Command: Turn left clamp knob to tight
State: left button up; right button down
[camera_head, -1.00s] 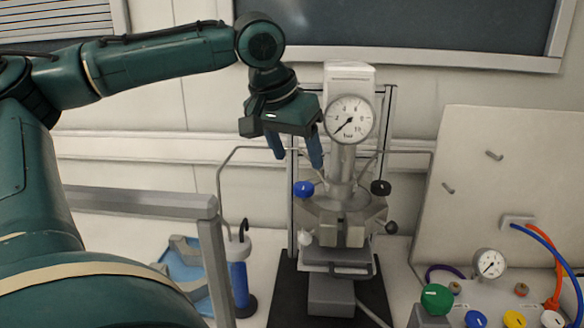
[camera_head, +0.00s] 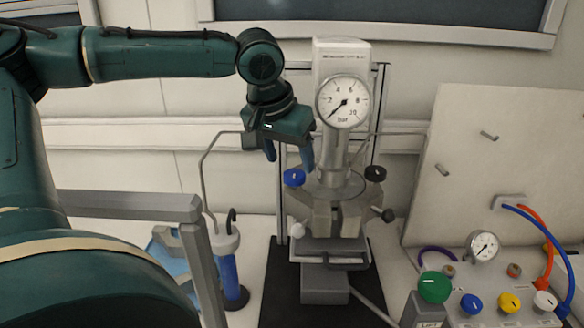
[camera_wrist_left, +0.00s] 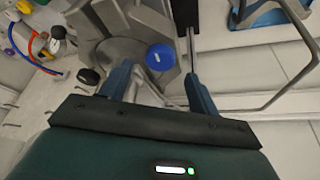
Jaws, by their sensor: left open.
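The pressure reactor (camera_head: 338,205) has a round gauge on top. A blue knob (camera_head: 294,177) is on its left side and a black knob (camera_head: 375,174) on its right. Lower down are a white knob (camera_head: 297,230) on the left and another dark knob (camera_head: 388,215) on the right; I cannot tell for sure which is the left clamp knob. My left gripper (camera_head: 289,163) is open and empty, pointing down just above the blue knob. In the left wrist view, the blue knob (camera_wrist_left: 160,57) shows between the fingertips, apart from both. My right gripper is not in view.
Thin metal tubes and upright rods flank the reactor. A blue-and-white cylinder (camera_head: 228,265) stands to its left.

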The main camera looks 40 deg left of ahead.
aim_at(293, 174)
pick_arm(q)
jog(key=shift+x, duration=1.95)
jog(key=shift+c, duration=0.3)
jog(key=c, duration=0.9)
